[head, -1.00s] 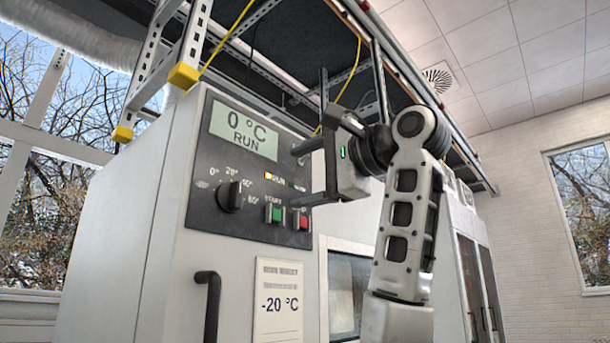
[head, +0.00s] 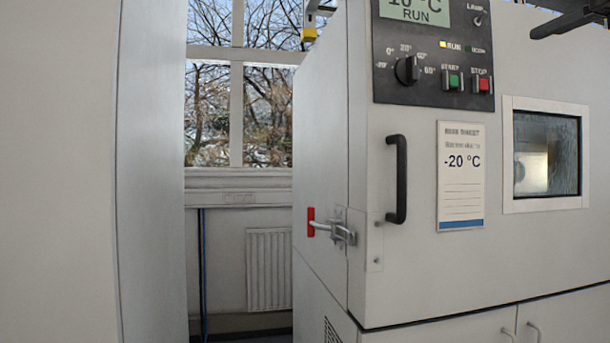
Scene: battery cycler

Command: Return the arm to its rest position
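In the head view, part of my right gripper (head: 568,20) shows as dark bars at the top right corner. The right arm's links are out of view. My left gripper is not in view.
The grey test chamber (head: 400,270) fills the right side. Its display (head: 416,10), partly cut off, reads about 10 °C, RUN. A black handle (head: 398,180) and a red-tipped latch (head: 330,228) stick out. A pale cabinet (head: 60,170) stands left, with a gap between.

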